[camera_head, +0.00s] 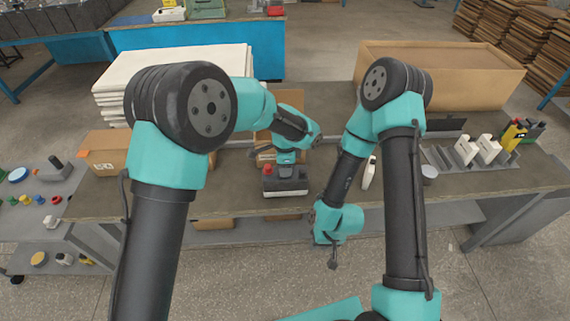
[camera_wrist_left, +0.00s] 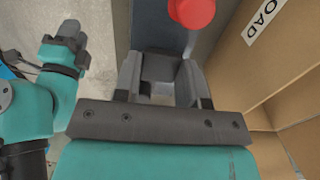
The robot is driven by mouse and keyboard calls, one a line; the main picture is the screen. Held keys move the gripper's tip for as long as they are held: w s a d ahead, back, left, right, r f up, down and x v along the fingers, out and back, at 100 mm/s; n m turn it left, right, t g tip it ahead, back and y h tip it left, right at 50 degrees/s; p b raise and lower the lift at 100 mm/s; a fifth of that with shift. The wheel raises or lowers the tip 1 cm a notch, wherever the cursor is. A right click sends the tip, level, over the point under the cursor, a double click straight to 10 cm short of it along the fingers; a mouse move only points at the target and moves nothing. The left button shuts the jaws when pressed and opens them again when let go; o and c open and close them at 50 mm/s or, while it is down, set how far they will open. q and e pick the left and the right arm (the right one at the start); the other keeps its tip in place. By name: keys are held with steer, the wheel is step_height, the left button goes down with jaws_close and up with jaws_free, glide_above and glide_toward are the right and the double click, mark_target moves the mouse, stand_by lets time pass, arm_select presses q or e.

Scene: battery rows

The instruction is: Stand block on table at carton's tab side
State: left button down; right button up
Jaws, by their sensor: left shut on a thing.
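My left gripper (camera_head: 285,176) is shut on a grey block (camera_wrist_left: 160,66), which shows between the fingers in the left wrist view. In the head view the gripper is low over the table's front part and hides most of the block. A red round knob (camera_wrist_left: 191,10) shows just past the fingers, and also left of the gripper in the head view (camera_head: 268,167). The tan open carton (camera_head: 264,140) stands behind the gripper; its wall with printed letters (camera_wrist_left: 264,22) is close on the right in the wrist view. My right gripper (camera_head: 333,260) hangs before the table; its jaws are unclear.
The grey table (camera_head: 235,205) has a closed carton (camera_head: 105,150) at left and a stack of white sheets (camera_head: 115,85) behind. A large tan box (camera_head: 440,78) stands at back right. A rack (camera_head: 470,155) with white pieces and a yellow bottle (camera_head: 513,135) are at right.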

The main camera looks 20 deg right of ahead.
arm_select(q)
steer(key=c, duration=0.7)
jaws_free()
steer(key=shift+f, duration=0.15)
step_height(320, 180, up, 12)
stand_by(0.4)
